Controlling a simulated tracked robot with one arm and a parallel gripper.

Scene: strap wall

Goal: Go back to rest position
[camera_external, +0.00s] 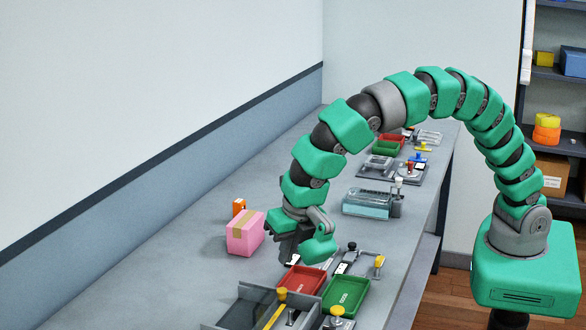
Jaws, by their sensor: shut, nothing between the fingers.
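My green and grey arm arches from its base at the right over the grey bench (190,270). My gripper (302,258) points down above the bench near its middle, shut and empty. Its fingertips are partly hidden by the green wrist parts, so its exact height above the bench is hard to tell. A pink box with a tan strip (245,236) stands just left of my gripper in the picture.
A small orange block (239,207) stands behind the pink box. Red (302,281) and green (345,295) trays lie in front of my gripper. A clear container (368,203) stands behind, to the right. The wall runs along the left; shelves (560,100) stand far right.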

